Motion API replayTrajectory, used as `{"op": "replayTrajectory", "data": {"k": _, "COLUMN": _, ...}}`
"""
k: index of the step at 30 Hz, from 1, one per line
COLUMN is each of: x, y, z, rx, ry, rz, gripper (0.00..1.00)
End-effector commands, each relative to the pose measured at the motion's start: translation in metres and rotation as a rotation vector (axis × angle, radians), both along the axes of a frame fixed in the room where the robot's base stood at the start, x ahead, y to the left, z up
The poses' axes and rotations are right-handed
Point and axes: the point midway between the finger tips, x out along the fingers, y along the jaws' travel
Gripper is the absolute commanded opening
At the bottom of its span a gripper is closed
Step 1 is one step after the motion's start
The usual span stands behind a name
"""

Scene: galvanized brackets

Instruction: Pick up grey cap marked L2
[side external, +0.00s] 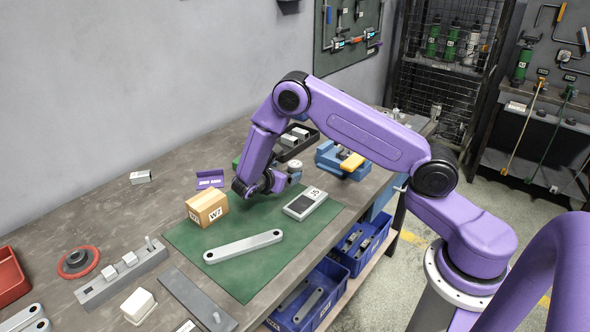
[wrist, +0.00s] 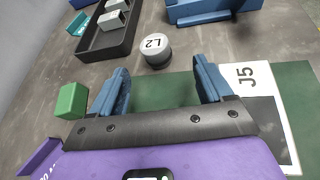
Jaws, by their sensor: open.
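The grey cap marked L2 (wrist: 155,55) is a short round piece with a white top and black lettering. It sits upright on the grey bench in the wrist view, just beyond the fingertips and roughly centred between them. In the side view the cap (side external: 295,177) is small and partly hidden by my wrist. My gripper (wrist: 160,74) is open and empty, its two blue fingers spread apart and low over the green mat's edge.
A black tray (wrist: 108,49) with grey pieces lies beyond the cap to the left. A green block (wrist: 72,100) is by the left finger. A blue vise-like fixture (side external: 330,155) stands behind the mat (side external: 185,238). The J5 box (side external: 305,204) lies on the mat.

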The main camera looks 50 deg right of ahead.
Motion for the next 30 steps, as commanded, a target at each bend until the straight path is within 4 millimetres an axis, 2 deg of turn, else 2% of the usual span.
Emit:
{"op": "replayTrajectory", "data": {"k": 3, "x": 0.004, "y": -0.021, "z": -0.008, "rx": -0.001, "ry": 0.000, "rz": -0.003, "gripper": 0.79}}
{"op": "replayTrajectory", "data": {"k": 6, "x": 0.007, "y": -0.032, "z": -0.013, "rx": 0.000, "ry": 0.000, "rz": -0.002, "gripper": 0.79}}
{"op": "replayTrajectory", "data": {"k": 14, "x": 0.011, "y": -0.047, "z": -0.019, "rx": 0.000, "ry": -0.001, "rz": -0.002, "gripper": 0.79}}
{"op": "replayTrajectory", "data": {"k": 24, "x": 0.024, "y": -0.085, "z": -0.032, "rx": 0.001, "ry": 0.001, "rz": -0.002, "gripper": 0.79}}
{"op": "replayTrajectory", "data": {"k": 30, "x": 0.026, "y": -0.089, "z": -0.033, "rx": 0.001, "ry": 0.000, "rz": 0.001, "gripper": 0.79}}
